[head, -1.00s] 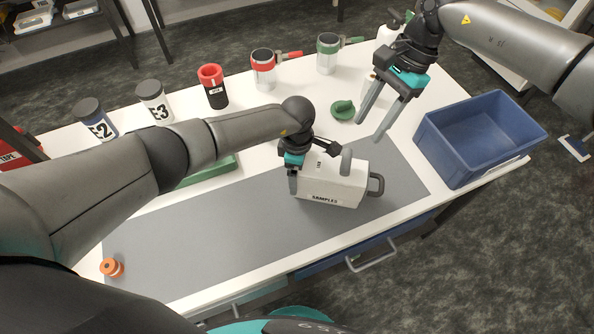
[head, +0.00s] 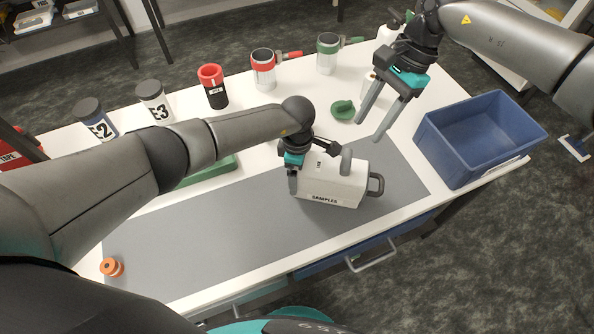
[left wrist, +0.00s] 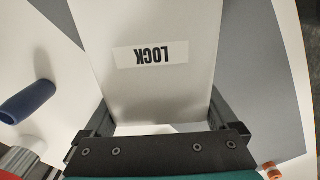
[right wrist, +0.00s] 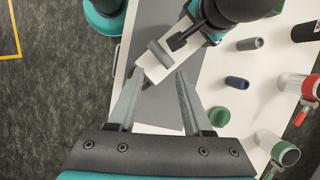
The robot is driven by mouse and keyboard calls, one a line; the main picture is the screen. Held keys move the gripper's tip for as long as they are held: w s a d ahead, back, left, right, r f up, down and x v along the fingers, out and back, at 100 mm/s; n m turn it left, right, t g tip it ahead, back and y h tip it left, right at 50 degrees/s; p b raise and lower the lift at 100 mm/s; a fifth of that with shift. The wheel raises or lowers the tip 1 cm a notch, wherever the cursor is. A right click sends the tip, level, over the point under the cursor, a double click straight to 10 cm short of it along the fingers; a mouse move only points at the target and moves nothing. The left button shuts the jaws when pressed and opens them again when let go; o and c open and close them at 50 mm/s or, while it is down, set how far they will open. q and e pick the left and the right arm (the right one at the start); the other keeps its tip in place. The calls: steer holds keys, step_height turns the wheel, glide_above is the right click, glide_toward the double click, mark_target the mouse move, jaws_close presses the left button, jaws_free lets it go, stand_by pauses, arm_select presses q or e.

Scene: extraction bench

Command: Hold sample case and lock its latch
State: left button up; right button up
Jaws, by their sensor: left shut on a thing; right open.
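The white sample case (head: 335,188), labelled SAMPLES, stands on the grey mat near the bench's front right. It has a dark handle (head: 377,184) on its right end and a grey cylindrical part (head: 346,161) at its top. My left gripper (head: 308,178) is shut on the case's left part, one finger on each side. In the left wrist view the case's white top (left wrist: 150,85) carries a LOCK label between the fingers. My right gripper (head: 372,118) is open and empty, above and behind the case. The right wrist view shows the case (right wrist: 158,62) beyond its fingers. The latch's state cannot be told.
A blue bin (head: 480,140) stands at the bench's right end. Jars, a red-topped container (head: 212,88) and mugs line the back edge. A green object (head: 342,110) lies behind the case. An orange knob (head: 112,267) is front left. The mat's left half is clear.

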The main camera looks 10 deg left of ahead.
mark_target(349, 160)
steer(key=shift+o, duration=0.4)
steer(key=shift+o, duration=1.5)
steer(key=shift+s+a+f, duration=0.15)
steer(key=shift+s+f, duration=0.05)
steer(key=shift+s, duration=0.1)
steer(key=o, duration=0.3)
steer(key=shift+s+a+f+m+y, duration=0.15)
steer(key=shift+s+m, duration=0.15)
steer(key=shift+m, duration=0.15)
steer(key=shift+s+a+f+m+y, duration=0.15)
steer(key=shift+s+m, duration=0.15)
steer(key=shift+m, duration=0.15)
steer(key=shift+o, duration=0.6)
steer(key=shift+s+a+m, duration=0.1)
steer(key=shift+s+m, duration=0.2)
steer(key=shift+m, duration=0.2)
steer(key=f+m+t, duration=0.1)
steer(key=f+m, duration=0.1)
steer(key=f, duration=0.1)
steer(key=a+f+m, duration=0.1)
steer(key=f+m, duration=0.1)
steer(key=f, duration=0.2)
steer(key=a+f+m+t, duration=0.1)
steer(key=f+m, duration=0.1)
steer(key=f, duration=0.1)
steer(key=shift+f+t+y, duration=0.2)
steer(key=shift+t+y, duration=0.1)
steer(key=shift+y, duration=0.1)
